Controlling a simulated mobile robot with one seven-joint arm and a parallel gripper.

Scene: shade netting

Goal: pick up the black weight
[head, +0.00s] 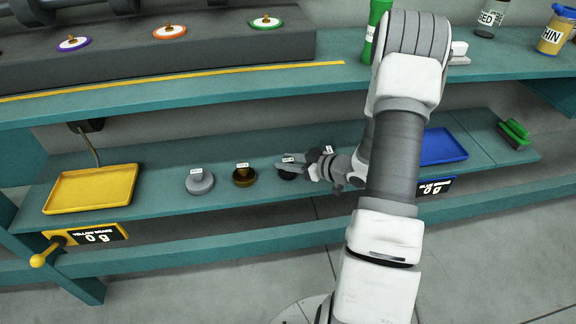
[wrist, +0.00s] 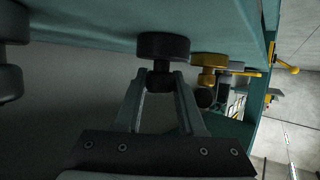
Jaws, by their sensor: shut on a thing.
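A black weight (head: 287,175) with a small white label is on the lower shelf, right of the brass one. In the wrist view the picture is turned over, and the weight's wide disc (wrist: 163,46) shows above its knob. My gripper (wrist: 161,80) is shut on the knob, one finger on each side. In the head view my gripper (head: 291,167) reaches in from the right. The disc looks on or very close to the shelf. A second dark weight (head: 316,154), partly hidden by my gripper, stands just right of it.
A brass weight (head: 243,177) and a silver weight (head: 200,183) stand to the left on the lower shelf (head: 150,212). A yellow tray (head: 92,190) is at the far left, and a blue tray (head: 442,147) is at the right. The upper shelf (head: 240,85) overhangs.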

